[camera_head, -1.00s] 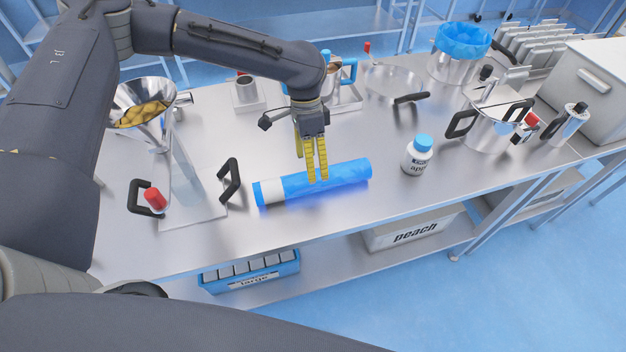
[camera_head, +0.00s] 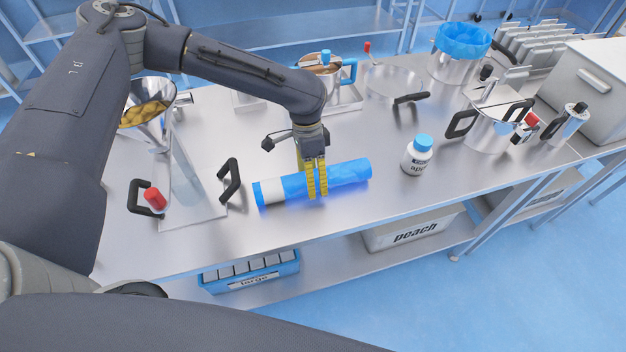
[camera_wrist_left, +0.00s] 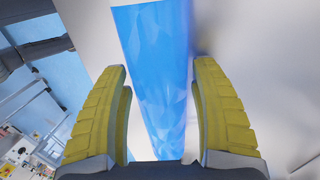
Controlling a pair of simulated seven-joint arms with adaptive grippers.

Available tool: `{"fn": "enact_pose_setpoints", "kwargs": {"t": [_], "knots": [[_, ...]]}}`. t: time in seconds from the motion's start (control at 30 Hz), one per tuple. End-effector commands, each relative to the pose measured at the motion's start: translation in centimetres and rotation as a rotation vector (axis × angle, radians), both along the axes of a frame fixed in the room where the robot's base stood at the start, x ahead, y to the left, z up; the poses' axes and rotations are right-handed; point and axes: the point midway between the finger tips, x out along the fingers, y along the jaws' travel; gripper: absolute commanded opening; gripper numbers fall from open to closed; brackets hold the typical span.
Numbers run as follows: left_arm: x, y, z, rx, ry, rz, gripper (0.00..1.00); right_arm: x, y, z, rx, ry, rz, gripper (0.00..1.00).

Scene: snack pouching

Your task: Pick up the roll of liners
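The roll of liners (camera_head: 345,174) is a blue cylinder with a white band near its left end. It lies on the steel table, slanting slightly up to the right. My left gripper (camera_head: 317,192) points down over the middle of the roll, its yellow fingers overlapping it in the head view. In the left wrist view the open fingers (camera_wrist_left: 160,115) stand on either side of the blue roll (camera_wrist_left: 158,70), with a gap visible on each side. The wrist view does not show the fingers pressing on it. My right gripper is not in view.
A white bottle with a blue cap (camera_head: 418,155) stands right of the roll. A black-handled press (camera_head: 195,205) with a funnel (camera_head: 148,105) is at the left. A pot (camera_head: 492,128) and a blue-lined bin (camera_head: 458,62) stand further right. The table's front edge is clear.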

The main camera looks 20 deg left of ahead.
Motion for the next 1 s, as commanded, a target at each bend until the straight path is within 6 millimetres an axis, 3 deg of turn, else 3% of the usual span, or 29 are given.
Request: {"fn": "enact_pose_setpoints", "kwargs": {"t": [0.07, 0.5, 0.8, 1.0], "knots": [[0.0, 0.0, 0.0, 0.0, 0.0, 0.0, 0.53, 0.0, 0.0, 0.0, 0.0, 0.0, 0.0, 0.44], [0.0, 0.0, 0.0, 0.0, 0.0, 0.0, 0.02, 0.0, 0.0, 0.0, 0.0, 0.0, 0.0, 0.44], [0.0, 0.0, 0.3, -0.001, -0.001, 0.0, 0.02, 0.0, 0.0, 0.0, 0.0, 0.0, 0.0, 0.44], [0.1, -0.1, 2.6, -0.002, -0.004, 0.001, 0.02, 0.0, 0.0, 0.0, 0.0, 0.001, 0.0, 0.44]]}}
